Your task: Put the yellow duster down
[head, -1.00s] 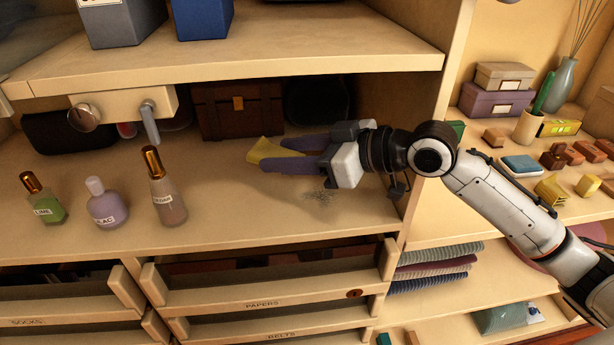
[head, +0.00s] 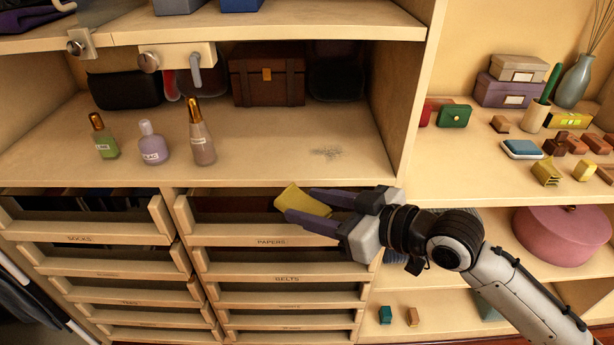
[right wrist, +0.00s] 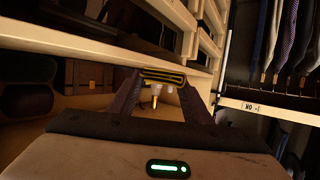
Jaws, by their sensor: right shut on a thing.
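The yellow duster (head: 303,201) is a folded cloth held between the fingertips of my right gripper (head: 318,203). The gripper is shut on it, in front of the drawer labelled PAPERS and below the front edge of the shelf. In the right wrist view the duster (right wrist: 163,75) shows as a yellow-edged, dark folded piece between the two fingers. A grey smudge (head: 327,153) lies on the shelf board above the gripper. My left gripper is in neither view.
Drawers sit below. Right shelves hold a green box (head: 454,115), yellow blocks, a blue pad (head: 522,149) and a pink round box (head: 563,236).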

